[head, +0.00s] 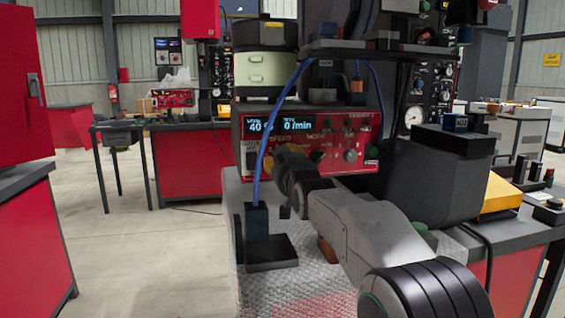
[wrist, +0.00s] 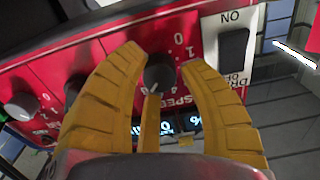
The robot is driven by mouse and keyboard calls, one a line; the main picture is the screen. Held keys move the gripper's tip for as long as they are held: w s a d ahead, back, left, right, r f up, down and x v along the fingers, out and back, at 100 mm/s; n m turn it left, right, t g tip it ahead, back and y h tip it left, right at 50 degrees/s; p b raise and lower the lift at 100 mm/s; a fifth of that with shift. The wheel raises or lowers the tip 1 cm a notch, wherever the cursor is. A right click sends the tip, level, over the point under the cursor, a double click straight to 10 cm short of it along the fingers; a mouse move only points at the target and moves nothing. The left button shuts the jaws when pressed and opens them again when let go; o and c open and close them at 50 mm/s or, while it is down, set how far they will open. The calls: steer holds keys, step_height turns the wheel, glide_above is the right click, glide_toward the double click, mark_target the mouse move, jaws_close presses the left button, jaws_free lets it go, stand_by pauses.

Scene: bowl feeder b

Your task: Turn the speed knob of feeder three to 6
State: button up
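The red control panel (head: 310,133) faces me in the head view, with a lit display (head: 280,125) that appears to read 40 % and 0 /min. The feeder number printed on it is too blurred to read. In the wrist view the picture is upside down, and a dark round speed knob (wrist: 160,72) sits beside the word SPEED. The knob's exact setting is not clear. In the head view my arm hides the knob.
Beside the speed knob are another dark knob (wrist: 75,90), a pale knob (wrist: 22,106) and a black drive switch (wrist: 233,55). A blue cable (head: 268,150) hangs before the panel to a dark block (head: 257,222). A dark housing (head: 430,175) stands at right.

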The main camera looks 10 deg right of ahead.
steer(key=o, duration=0.3)
steer(key=shift+f, duration=0.15)
steer(key=shift+o, duration=0.2)
steer(key=s, duration=1.2)
steer(key=s+r+g+p, duration=0.3)
steer(key=s+g+p, duration=0.4)
steer(key=s+p, duration=0.9)
steer(key=s+r+g+p, duration=0.3)
steer(key=s+g+p, duration=0.4)
steer(key=s+p, duration=0.9)
steer(key=p, duration=0.3)
steer(key=shift+s+g+p, duration=0.3)
steer(key=shift+p, duration=0.05)
